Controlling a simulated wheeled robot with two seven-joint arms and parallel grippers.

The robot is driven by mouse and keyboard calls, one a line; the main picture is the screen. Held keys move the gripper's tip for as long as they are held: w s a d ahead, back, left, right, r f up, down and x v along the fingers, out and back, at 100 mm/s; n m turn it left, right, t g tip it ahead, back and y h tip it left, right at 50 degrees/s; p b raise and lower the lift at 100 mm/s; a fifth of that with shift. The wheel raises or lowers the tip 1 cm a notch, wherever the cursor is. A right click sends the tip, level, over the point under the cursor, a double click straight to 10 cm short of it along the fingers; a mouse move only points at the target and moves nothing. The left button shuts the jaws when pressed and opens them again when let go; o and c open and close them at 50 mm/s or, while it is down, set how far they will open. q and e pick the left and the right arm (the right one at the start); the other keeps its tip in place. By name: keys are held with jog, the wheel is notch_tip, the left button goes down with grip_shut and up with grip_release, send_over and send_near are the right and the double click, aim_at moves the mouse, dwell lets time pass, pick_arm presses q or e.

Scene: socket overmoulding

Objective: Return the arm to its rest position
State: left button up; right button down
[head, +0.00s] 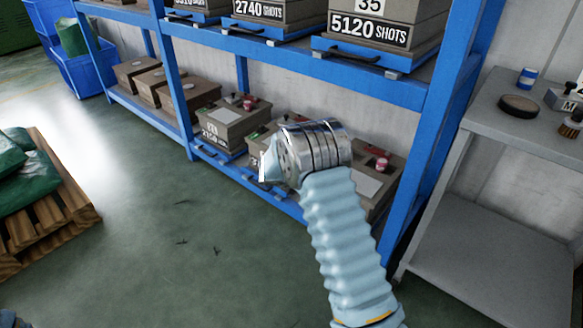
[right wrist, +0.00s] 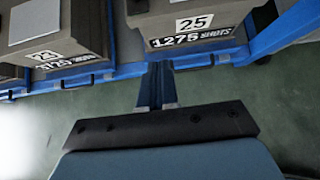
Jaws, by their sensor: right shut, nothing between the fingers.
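My right arm (head: 340,230), in a pale blue ribbed sleeve with a metal wrist ring, reaches up from the bottom right in the head view, in front of the blue rack. Its fingers are not clear there. In the right wrist view my right gripper (right wrist: 156,82) is shut and empty, its two fingers together over the green floor. The fingers point towards the rack's lower shelf edge and a grey box marked 25 and 1275 shots (right wrist: 190,25). My left gripper is in neither view.
The blue rack (head: 398,92) holds several grey mould boxes, including 5120 shots (head: 368,32). A grey bench (head: 490,120) with a round dark dish (head: 519,106) stands right. A wooden pallet (head: 62,215) with green sacks is left. The floor (head: 190,240) between is clear.

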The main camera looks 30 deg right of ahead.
jog(key=s+a+f+m+g+y+p, duration=0.2)
jog(key=s+a+f+m+y, duration=0.5)
jog(key=s+a+f, duration=0.7)
jog(key=s+a+m+y+p, duration=0.1)
jog(key=s+a+m+y, duration=0.4)
jog(key=s+a+m, duration=1)
jog(key=shift+s+a+m, duration=0.3)
jog(key=shift+a+m, duration=0.6)
jog(key=shift+m, duration=0.1)
jog(key=shift+y, duration=0.3)
